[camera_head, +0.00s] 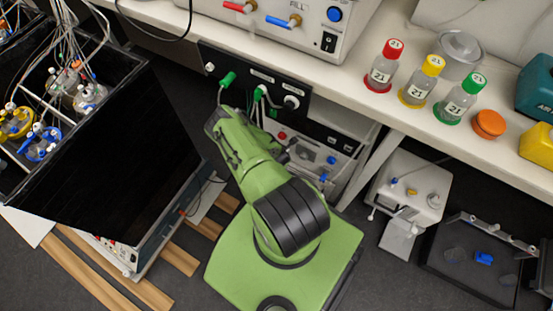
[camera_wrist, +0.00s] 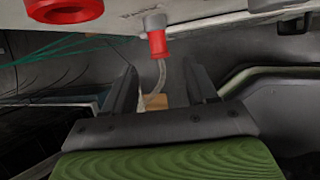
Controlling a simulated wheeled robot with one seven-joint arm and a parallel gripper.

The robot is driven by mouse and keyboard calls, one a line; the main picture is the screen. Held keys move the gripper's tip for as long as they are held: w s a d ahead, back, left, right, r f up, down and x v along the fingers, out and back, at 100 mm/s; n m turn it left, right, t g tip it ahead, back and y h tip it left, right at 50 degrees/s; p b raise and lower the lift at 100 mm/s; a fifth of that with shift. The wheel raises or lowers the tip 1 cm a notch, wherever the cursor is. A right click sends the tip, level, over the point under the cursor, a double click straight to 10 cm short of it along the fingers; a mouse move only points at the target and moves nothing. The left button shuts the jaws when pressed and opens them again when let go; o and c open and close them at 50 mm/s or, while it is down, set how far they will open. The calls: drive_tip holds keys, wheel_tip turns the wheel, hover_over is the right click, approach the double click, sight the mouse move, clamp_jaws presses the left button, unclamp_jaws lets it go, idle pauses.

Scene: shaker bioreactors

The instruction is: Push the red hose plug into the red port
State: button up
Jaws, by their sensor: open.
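My gripper (camera_wrist: 159,67) is open, with its two dark fingers apart and nothing held. In the wrist view a red hose plug (camera_wrist: 157,43) hangs just beyond and above the fingertips, roughly centred in the gap. It meets a grey collar (camera_wrist: 155,22) at its top, and a pale hose runs down from it. I cannot tell whether the collar belongs to the plug. A large red ring with a dark centre (camera_wrist: 65,10), possibly the red port, is cut off at top left. In the head view my green arm reaches toward the bench front; my fingertips are hard to make out there.
A black panel (camera_head: 255,82) with green plugs fronts the bench. A grey unit (camera_head: 318,160) with small red and blue fittings stands below. Several capped bottles (camera_head: 381,68) stand on the bench top (camera_head: 350,85). A black open box (camera_head: 110,150) stands left of my arm.

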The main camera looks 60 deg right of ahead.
drive_tip(key=b+x, duration=0.1)
drive_tip(key=x, duration=0.3)
drive_tip(key=shift+a, duration=0.1)
clamp_jaws()
drive_tip(key=shift+s+a+r, duration=0.1)
drive_tip(key=shift+a, duration=0.65)
drive_tip(key=shift+a+p, duration=0.35)
drive_tip(key=shift+a, duration=0.3)
